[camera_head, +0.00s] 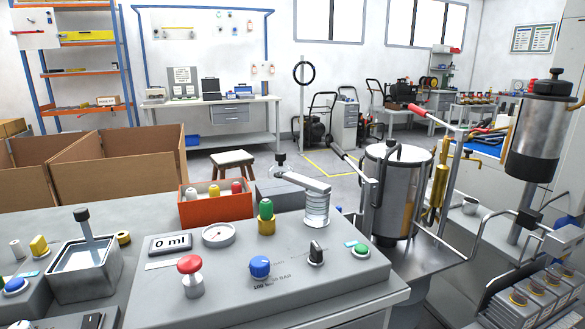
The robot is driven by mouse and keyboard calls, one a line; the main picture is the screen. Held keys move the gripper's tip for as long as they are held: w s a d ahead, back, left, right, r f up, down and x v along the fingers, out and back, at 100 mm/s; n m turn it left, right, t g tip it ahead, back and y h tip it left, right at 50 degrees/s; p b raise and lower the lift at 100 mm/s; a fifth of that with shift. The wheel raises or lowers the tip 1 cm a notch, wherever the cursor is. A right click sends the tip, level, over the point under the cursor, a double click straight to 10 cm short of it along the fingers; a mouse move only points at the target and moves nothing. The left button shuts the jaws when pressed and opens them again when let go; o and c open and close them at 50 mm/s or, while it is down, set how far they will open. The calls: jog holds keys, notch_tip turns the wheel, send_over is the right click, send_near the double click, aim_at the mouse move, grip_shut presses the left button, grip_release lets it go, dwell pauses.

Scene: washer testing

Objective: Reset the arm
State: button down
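No part of my arm that I can make out is in view, and my gripper is not in view. A grey test console (330,285) fills the front middle. It carries a red push knob (190,266), a blue knob (260,266), a black switch (317,252), a green button (360,249), a round gauge (218,235) and a display reading "0 ml" (171,244). A pale lever-like piece (303,181) reaches over a clear ribbed cylinder (317,208) at the console's back edge.
A metal tank (384,210) in a pipe frame stands right of the console. An orange bin (217,208) with several coloured caps, a square basin (83,270) and cardboard boxes (115,165) are at left. Open floor lies behind, with a stool (233,160).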

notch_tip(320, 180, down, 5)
jog(key=b, duration=0.4)
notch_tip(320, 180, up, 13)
jog(key=p, duration=1.2)
jog(key=shift+p, duration=0.35)
